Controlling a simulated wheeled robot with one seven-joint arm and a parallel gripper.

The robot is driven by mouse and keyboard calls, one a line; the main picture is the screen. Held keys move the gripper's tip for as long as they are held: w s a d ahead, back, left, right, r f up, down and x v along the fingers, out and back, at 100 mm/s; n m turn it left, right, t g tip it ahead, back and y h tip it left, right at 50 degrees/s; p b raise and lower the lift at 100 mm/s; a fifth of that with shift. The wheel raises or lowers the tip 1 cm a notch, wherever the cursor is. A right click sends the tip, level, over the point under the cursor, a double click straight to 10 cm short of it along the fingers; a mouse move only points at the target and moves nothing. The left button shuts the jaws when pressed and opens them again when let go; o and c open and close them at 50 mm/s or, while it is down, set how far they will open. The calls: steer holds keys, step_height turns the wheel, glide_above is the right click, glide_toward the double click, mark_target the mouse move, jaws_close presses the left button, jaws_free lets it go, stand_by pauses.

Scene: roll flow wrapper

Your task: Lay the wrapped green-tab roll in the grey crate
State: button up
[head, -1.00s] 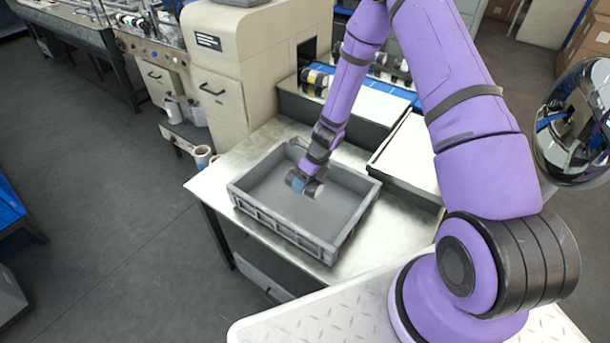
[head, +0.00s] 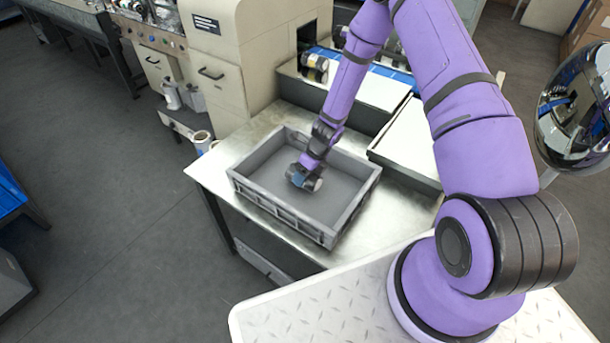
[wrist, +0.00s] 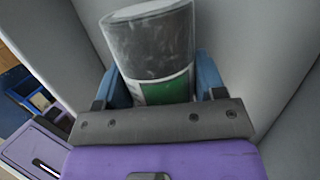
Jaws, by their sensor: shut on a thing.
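The grey crate (head: 262,205) stands on the metal table, and no other roll shows inside it. My gripper (head: 301,178) is inside the crate's outline, low over its floor near the middle. In the wrist view my gripper (wrist: 163,92) is shut on the wrapped green-tab roll (wrist: 150,45), with a blue finger on each side. The roll is dark grey with a white band and a green patch. In the head view the roll's end (head: 314,184) shows beside the fingers. I cannot tell whether the roll touches the crate floor.
The beige machine (head: 228,60) and a conveyor with white plates (head: 368,98) lie behind the crate. The table (head: 215,185) is bare left of the crate.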

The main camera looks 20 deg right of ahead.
steer(key=shift+f, duration=0.6)
steer(key=o, duration=1.2)
steer(key=shift+s+d, duration=0.1)
steer(key=v, duration=1)
steer(key=shift+r, duration=0.45)
